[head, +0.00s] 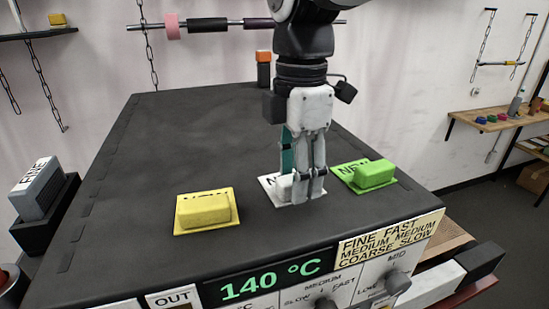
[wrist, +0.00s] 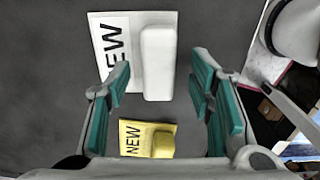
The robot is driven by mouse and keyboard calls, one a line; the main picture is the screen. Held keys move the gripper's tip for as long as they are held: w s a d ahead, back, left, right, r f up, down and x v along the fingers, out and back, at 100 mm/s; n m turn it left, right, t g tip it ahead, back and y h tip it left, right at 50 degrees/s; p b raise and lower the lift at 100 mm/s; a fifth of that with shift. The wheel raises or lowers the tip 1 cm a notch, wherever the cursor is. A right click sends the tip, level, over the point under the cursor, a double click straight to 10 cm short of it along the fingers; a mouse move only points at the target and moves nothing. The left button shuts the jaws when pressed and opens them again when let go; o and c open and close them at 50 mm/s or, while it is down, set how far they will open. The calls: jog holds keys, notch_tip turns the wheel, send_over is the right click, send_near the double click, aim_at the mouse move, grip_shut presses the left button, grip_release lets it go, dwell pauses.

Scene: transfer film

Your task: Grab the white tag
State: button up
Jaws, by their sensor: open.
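The white tag is a white block (wrist: 158,62) on a white card (wrist: 113,42) with black lettering reading "NEW". In the head view the white card (head: 271,186) lies on the dark machine top, and my gripper hides most of the block. My gripper (head: 308,190) points down in front of and over the white tag. In the wrist view its teal-padded fingers (wrist: 160,85) are apart, with the white block between their lines and nothing seen gripped. Whether the fingers touch the block cannot be told.
A yellow block on a yellow card (head: 205,211) lies to the left, and a green block on its card (head: 370,173) to the right. A display reading 140 °C (head: 268,279) and knobs are on the front. The dark top (head: 165,140) behind is clear.

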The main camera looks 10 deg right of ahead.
jog(key=shift+w+f, duration=0.1)
jog(key=shift+f, duration=0.7)
jog(key=c, duration=1)
jog(key=shift+c, duration=0.2)
jog(key=shift+r, duration=0.1)
